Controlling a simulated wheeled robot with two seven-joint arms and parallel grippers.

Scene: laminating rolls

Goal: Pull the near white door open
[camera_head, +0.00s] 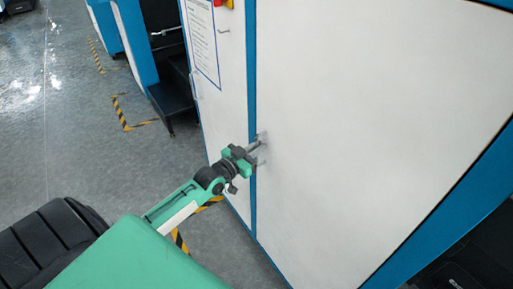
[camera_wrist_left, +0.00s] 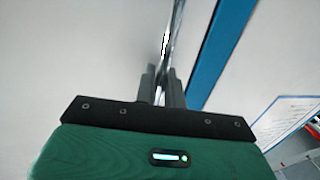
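The near white door (camera_head: 375,120) is a large flat panel with a blue frame and fills the right of the head view. It also fills the left of the left wrist view (camera_wrist_left: 70,50). My left gripper (camera_head: 258,148) is at the door's left edge. In the left wrist view, its two dark fingers (camera_wrist_left: 162,85) are close together around a thin shiny metal handle (camera_wrist_left: 174,35), which runs upward from between them. The handle is mostly hidden by the gripper in the head view. The door looks closed against its frame. My right gripper is out of view.
A second white panel (camera_head: 222,100) with a posted sheet (camera_head: 203,40) and a small handle stands left of the blue strip (camera_head: 251,90). Black steps (camera_head: 175,98) are beyond it. Grey floor (camera_head: 60,130) with yellow-black markings is open at left.

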